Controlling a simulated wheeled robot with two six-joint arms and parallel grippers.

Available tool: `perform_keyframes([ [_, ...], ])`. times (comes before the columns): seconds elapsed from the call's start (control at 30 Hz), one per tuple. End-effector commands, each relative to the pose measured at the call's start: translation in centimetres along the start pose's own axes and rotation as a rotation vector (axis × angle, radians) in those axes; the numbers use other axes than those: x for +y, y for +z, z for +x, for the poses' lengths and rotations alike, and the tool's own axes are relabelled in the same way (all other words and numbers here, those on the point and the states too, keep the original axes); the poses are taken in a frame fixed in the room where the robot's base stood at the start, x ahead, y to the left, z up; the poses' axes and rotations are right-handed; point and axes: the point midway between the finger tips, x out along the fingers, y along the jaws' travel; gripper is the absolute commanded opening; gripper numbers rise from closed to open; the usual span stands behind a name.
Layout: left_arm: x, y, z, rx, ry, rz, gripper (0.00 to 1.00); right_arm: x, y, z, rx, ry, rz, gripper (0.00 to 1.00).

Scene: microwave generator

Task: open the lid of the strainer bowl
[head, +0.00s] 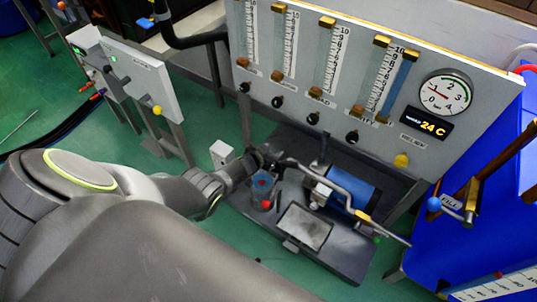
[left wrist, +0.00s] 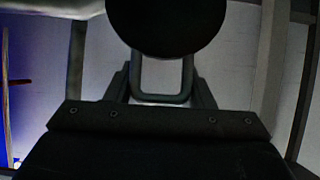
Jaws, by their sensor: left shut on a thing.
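The strainer bowl (head: 262,183) is a small clear cup with a bluish inside and a red knob, on the dark base plate in the head view. My left gripper (head: 263,160) is just above and behind it, small and dark there. In the left wrist view a dark round disc (left wrist: 166,28), which looks like the lid, fills the top centre. A grey loop handle (left wrist: 162,98) hangs below it between my left fingers (left wrist: 162,85), and the gripper is shut on it. Whether the lid still touches the bowl cannot be told. My right gripper is not in view.
A blue cylinder (head: 347,188) with a bent grey pipe stands right of the bowl. A flat grey plate (head: 304,227) lies in front. The gauge panel (head: 330,75) rises behind. A blue tank (head: 500,180) stands at right. Green floor is open at left.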

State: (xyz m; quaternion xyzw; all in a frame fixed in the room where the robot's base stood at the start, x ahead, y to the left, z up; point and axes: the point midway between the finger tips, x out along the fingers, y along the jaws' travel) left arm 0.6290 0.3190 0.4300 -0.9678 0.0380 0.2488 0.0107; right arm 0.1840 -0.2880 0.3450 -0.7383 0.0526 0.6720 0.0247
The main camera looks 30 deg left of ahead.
Motion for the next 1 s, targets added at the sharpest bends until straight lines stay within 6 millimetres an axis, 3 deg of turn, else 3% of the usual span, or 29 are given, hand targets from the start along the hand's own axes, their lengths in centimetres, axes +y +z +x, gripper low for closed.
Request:
perform_keyframes([
  [0.63, 0.11, 0.35, 0.33, -0.008, 0.000, -0.001, 0.08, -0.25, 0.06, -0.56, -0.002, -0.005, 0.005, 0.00],
  [0.67, 0.11, 0.36, 0.32, -0.009, 0.000, -0.001, 0.53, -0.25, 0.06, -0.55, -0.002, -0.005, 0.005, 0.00],
  [0.8, 0.08, 0.27, 0.33, -0.007, 0.000, -0.001, 0.70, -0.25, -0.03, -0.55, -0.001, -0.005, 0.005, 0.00],
  [1.0, 0.05, 0.15, 0.34, -0.005, 0.000, -0.001, 0.70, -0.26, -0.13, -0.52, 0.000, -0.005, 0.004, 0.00],
])
